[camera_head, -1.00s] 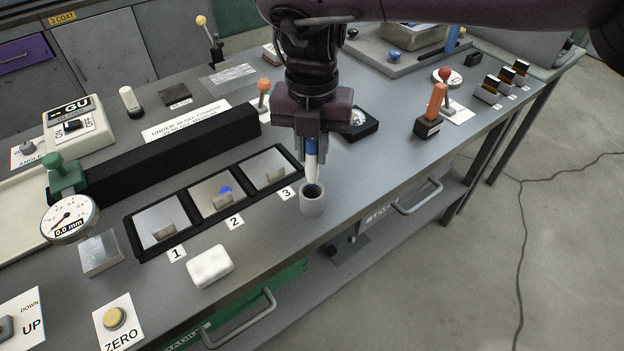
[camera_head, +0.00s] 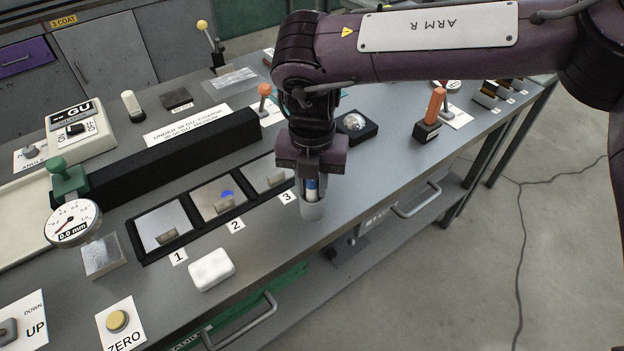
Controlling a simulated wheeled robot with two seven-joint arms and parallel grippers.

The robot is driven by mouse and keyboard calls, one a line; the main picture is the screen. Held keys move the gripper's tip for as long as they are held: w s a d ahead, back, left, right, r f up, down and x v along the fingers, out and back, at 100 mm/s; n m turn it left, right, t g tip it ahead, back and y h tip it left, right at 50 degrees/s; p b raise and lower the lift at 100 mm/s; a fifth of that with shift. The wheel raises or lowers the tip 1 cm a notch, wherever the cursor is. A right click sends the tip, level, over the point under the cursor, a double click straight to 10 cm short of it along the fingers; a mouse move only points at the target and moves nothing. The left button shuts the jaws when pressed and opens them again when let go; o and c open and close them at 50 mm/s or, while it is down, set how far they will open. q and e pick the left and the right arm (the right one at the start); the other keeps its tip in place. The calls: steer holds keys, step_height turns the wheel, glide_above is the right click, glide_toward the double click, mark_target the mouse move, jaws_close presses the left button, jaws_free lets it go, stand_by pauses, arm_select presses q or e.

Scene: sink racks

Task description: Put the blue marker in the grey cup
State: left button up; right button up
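The grey cup (camera_head: 312,211) stands on the bench near its front edge, right of the tile marked 3. My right gripper (camera_head: 312,187) is directly above the cup, pointing down. The blue marker (camera_head: 311,190) is between its fingers, upright, with a white lower part and a little blue showing. The marker's lower end is hidden inside the cup's mouth. The fingers appear closed around the marker, with their tips near the rim. My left gripper is not in view.
A black tray (camera_head: 137,259) with three tiles lies left of the cup. A white block (camera_head: 211,269) lies in front of it. A black holder with a silver ball (camera_head: 355,124) and an orange-handled tool (camera_head: 430,113) stand behind to the right. The bench's front edge is close to the cup.

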steer(key=o, duration=0.3)
steer(key=shift+f+b, duration=0.2)
steer(key=shift+b, duration=0.3)
steer(key=r, duration=0.7)
steer(key=shift+w+a, duration=0.1)
steer(key=shift+a, duration=0.3)
steer(key=shift+r, duration=0.55)
